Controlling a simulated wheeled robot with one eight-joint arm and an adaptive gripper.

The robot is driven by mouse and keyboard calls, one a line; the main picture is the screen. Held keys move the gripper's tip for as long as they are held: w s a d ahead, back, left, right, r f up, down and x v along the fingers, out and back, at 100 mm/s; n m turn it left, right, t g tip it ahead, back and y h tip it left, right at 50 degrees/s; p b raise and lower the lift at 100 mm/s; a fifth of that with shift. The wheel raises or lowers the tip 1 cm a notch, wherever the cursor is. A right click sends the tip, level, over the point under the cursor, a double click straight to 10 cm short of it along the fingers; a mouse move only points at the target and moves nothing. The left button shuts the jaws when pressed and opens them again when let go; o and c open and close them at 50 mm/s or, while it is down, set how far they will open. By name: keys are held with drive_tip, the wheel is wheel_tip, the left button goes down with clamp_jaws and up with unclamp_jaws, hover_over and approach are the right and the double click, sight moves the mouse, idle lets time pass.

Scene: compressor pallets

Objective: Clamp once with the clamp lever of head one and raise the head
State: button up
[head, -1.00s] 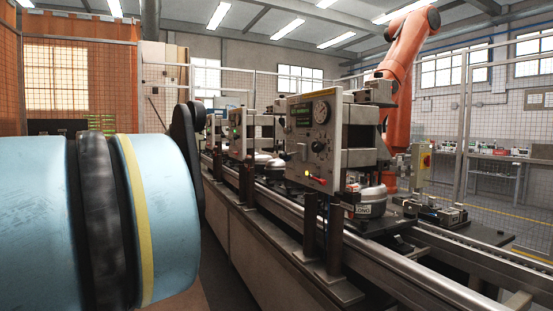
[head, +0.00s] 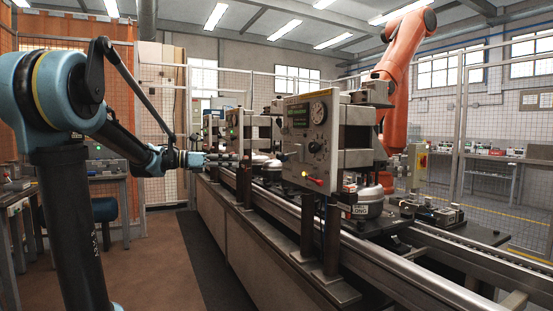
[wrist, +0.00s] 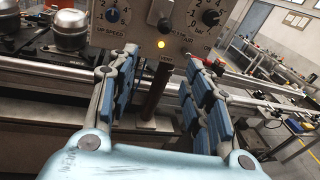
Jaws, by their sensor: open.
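Several grey test heads stand in a row along the line; I cannot read which is head one. The nearest head (head: 309,140) has a green display, a round gauge and a small red-tipped lever (head: 312,180) low on its panel. My gripper (head: 222,160) is in front of a head farther down the row. In the wrist view my gripper (wrist: 163,75) is open and empty, its blue-padded fingers spread below a panel (wrist: 165,22) with dials, a black knob and a lit yellow button. A red part (wrist: 207,64), perhaps a lever, shows beside the right fingertip; contact is unclear.
A silver compressor (head: 366,195) sits on the line below the nearest head. A dark post (wrist: 152,95) stands between my fingers in the wrist view. Rails (head: 400,265) run along the line. An orange robot (head: 404,60) stands behind. The floor (head: 160,250) left of the line is clear.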

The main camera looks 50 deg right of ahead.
sight(279, 156)
drive_tip(key=shift+g, duration=0.3)
drive_tip(key=x, duration=0.6)
drive_tip(key=r+x, duration=0.1)
drive_tip(key=x, duration=1.2)
drive_tip(key=shift+w+d+r, duration=0.15)
drive_tip(key=shift+w+r, duration=0.1)
drive_tip(key=shift+c, duration=0.6)
clamp_jaws()
